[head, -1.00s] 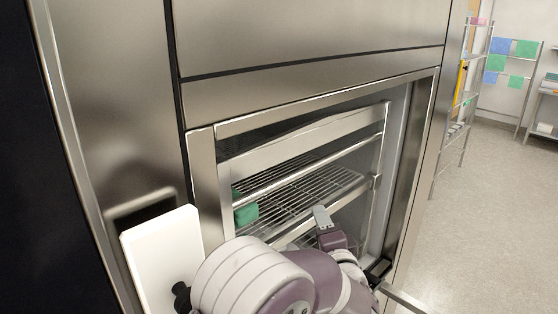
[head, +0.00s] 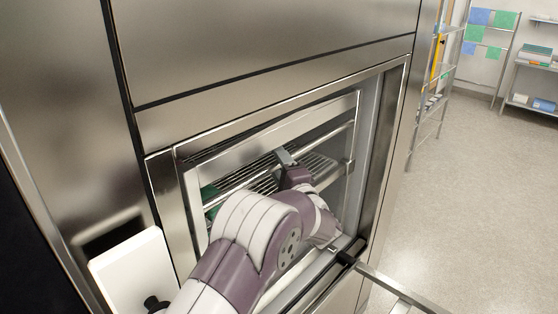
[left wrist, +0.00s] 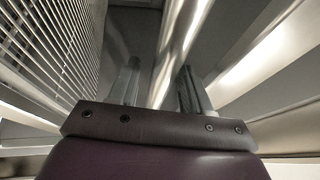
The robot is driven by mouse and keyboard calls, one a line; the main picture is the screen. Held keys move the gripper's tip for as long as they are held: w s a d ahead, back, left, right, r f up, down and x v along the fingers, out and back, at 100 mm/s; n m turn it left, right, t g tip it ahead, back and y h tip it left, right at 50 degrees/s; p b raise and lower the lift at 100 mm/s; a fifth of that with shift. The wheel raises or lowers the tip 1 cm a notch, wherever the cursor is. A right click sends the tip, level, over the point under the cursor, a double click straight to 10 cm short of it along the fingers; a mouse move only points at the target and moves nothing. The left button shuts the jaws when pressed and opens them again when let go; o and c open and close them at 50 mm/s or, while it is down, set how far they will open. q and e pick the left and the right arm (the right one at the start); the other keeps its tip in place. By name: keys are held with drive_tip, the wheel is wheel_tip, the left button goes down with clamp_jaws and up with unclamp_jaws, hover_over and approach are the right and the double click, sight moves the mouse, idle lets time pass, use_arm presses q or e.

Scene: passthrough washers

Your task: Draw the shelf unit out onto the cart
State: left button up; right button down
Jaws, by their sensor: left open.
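The shelf unit (head: 262,130) is a steel frame with wire shelves, standing inside the washer opening in the head view. My left arm reaches into the opening, and my left gripper (head: 286,157) is at the unit's front horizontal bar. In the left wrist view the gripper's two fingers (left wrist: 158,88) are apart, with a shiny metal bar running beyond and between them; I cannot tell whether they touch it. A wire shelf (left wrist: 50,45) shows at the left there. The cart is only possibly the metal rails (head: 395,288) at the lower right. My right gripper is not in view.
A green item (head: 209,198) sits on a shelf inside, partly hidden by my arm. The washer's steel door frame (head: 392,140) closes in on the right. A white panel (head: 135,275) stands at the lower left. Racks with coloured cloths (head: 490,35) stand far right; the floor (head: 470,190) there is clear.

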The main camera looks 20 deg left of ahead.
use_arm(q)
drive_tip(key=shift+s+a, duration=0.1)
clamp_jaws()
idle(1.2)
